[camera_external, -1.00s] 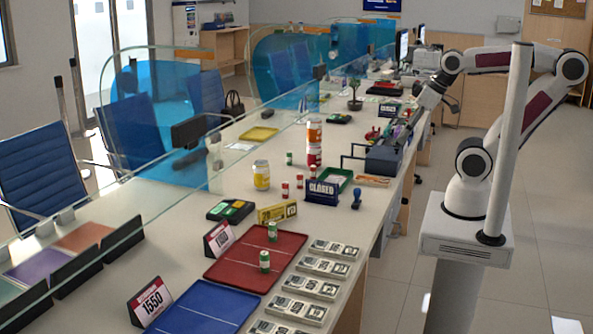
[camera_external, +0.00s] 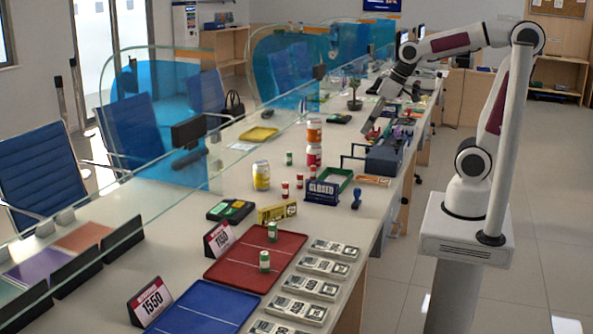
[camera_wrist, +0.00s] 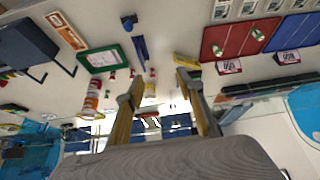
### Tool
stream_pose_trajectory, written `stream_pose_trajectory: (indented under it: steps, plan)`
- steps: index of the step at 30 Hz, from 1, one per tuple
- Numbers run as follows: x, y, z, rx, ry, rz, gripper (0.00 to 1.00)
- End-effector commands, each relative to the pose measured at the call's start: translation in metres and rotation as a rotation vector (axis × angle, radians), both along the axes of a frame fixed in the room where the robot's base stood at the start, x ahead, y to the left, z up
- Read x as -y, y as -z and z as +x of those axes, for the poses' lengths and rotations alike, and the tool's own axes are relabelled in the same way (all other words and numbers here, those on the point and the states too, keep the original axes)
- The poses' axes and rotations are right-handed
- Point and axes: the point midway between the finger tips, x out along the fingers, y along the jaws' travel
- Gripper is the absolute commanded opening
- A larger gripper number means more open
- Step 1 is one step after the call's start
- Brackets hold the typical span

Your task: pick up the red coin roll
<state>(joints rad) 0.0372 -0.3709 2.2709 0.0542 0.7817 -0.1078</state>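My gripper (camera_external: 372,128) is above the counter, farther back and to the right of the rolls, pointing down and left. In the wrist view, my gripper (camera_wrist: 160,85) has its two fingers wide apart with nothing between them.
The CLOSED sign (camera_external: 322,192), a green tray (camera_external: 348,177), a tall orange-red canister (camera_external: 314,157) and a yellow can (camera_external: 261,176) stand near the rolls. A glass screen runs along the counter's left. A red tray (camera_external: 226,270) with green rolls lies in front.

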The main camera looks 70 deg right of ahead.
Motion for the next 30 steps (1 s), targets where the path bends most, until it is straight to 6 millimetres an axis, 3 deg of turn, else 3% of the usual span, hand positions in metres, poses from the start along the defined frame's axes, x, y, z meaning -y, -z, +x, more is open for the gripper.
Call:
stream_pose_trajectory:
  steps: [17,30]
  plan:
    - [0.012,0.032,0.11,-0.026,-0.026,0.001,0.38]
    - [0.027,0.082,0.188,-0.044,-0.039,0.001,0.38]
